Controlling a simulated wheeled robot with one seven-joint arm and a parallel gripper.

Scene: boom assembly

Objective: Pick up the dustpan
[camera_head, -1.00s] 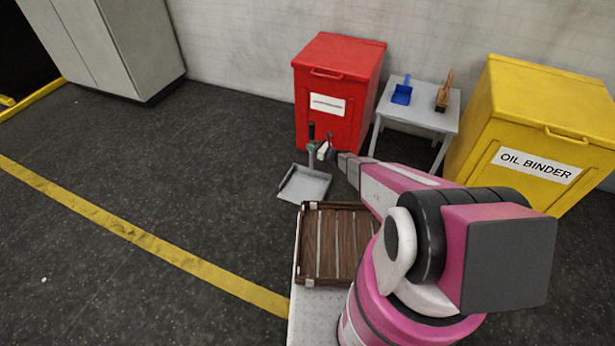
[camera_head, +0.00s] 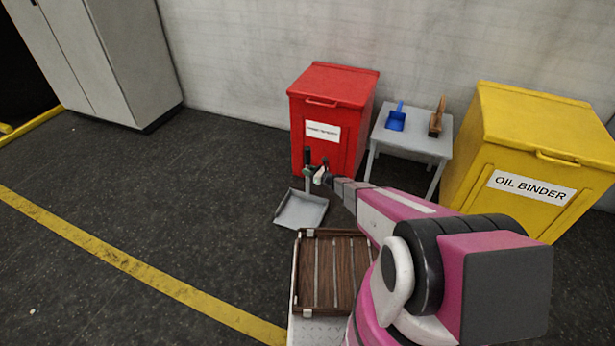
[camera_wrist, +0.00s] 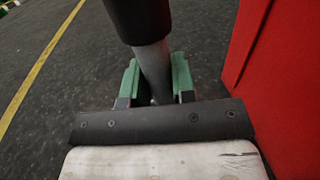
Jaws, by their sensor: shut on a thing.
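The grey dustpan (camera_head: 301,209) has a flat pan and an upright handle with a black grip. It is in front of the red bin in the head view. My gripper (camera_head: 317,173) is at the handle, below the black grip. In the wrist view the green fingers of my gripper (camera_wrist: 155,88) are on both sides of the grey handle shaft (camera_wrist: 155,68) and are shut on it. The black grip rises out of the top of the wrist view. The pan is hidden in the wrist view. I cannot tell whether the pan touches the floor.
The red bin (camera_head: 325,100) is just behind the dustpan. A small grey table (camera_head: 420,143) holds a blue scoop (camera_head: 397,118) and a brush (camera_head: 436,118). A yellow oil binder bin (camera_head: 535,130) is at the right. A wooden crate (camera_head: 308,285) is nearer. The floor at left is clear.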

